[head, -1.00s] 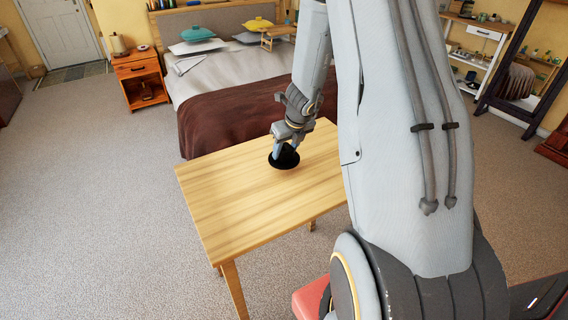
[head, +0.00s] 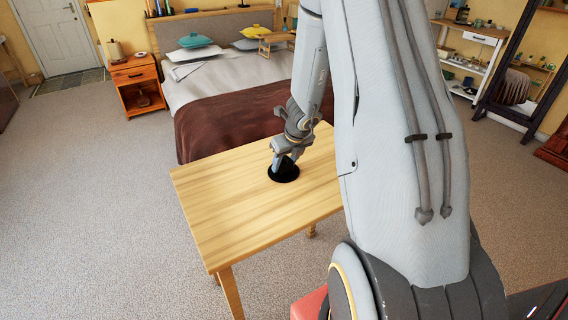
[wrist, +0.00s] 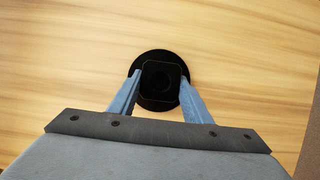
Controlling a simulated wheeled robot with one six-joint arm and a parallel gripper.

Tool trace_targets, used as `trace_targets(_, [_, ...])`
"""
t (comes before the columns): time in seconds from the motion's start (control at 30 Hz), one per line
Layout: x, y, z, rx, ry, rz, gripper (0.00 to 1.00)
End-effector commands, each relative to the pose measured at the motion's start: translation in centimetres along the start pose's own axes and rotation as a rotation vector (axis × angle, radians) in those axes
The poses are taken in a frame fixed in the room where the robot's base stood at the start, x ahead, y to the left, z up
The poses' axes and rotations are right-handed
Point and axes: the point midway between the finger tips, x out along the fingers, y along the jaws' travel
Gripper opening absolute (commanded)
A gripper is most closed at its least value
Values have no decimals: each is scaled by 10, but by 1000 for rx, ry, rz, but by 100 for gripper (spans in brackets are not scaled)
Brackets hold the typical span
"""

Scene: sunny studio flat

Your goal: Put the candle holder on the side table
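The black candle holder (head: 284,175) has a round flat base and a darker squarish upper part. In the head view it is at the wooden side table (head: 240,210), over the back part of its top. In the wrist view the holder (wrist: 160,101) is between my two blue-grey fingers, which press close on both sides of its upper part. My gripper (head: 285,162) points down and is shut on it; it also shows in the wrist view (wrist: 161,77). I cannot tell whether the base touches the wood or hangs just above it.
The rest of the tabletop is bare. A bed with a brown blanket (head: 225,118) stands behind the table. An orange nightstand (head: 137,85) is at the back left. Open carpet (head: 90,210) lies to the left. A white shelf (head: 470,50) and a mirror (head: 520,75) are at the back right.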

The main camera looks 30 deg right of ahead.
Motion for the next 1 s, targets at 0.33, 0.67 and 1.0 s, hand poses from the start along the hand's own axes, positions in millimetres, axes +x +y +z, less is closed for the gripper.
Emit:
trace_targets(0.33, [0,0,0,0,0,0,62])
trace_targets(0.67, [-31,0,2,-1,-2,-1,62])
trace_targets(1.0, [-99,0,2,-1,-2,-1,62])
